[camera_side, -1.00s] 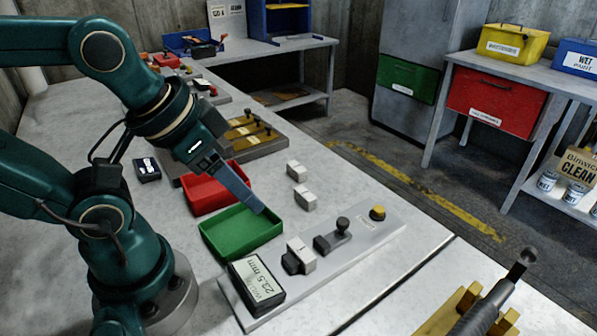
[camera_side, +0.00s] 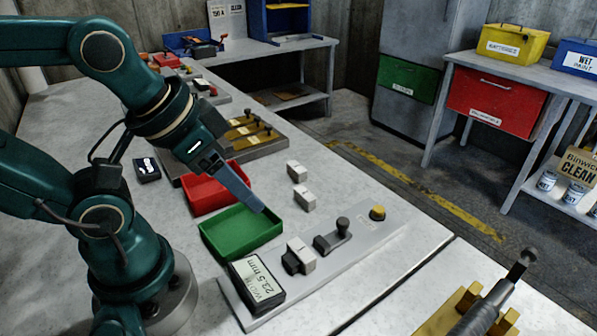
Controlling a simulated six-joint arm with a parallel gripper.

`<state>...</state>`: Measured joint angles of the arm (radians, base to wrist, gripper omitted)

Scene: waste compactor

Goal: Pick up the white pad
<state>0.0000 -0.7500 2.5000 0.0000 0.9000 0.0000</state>
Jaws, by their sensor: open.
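Two small white blocks, the pad-like pieces in view, lie on the grey bench right of the trays: a far white block (camera_side: 296,171) and a near white block (camera_side: 305,197). A third white block (camera_side: 303,252) sits on the gauge plate against a dark jaw. I cannot tell which of them is the white pad. My gripper (camera_side: 257,207) points down over the green tray (camera_side: 218,252), left of the two loose blocks and apart from them. It is open; from this side its fingers overlap, and nothing shows between them.
A red tray (camera_side: 198,205) stands behind the green one. The gauge plate (camera_side: 385,236) carries a display reading 23.5 mm (camera_side: 258,284), a dark slider (camera_side: 333,240) and a yellow button (camera_side: 377,212). Bench between the loose blocks and its right edge is clear.

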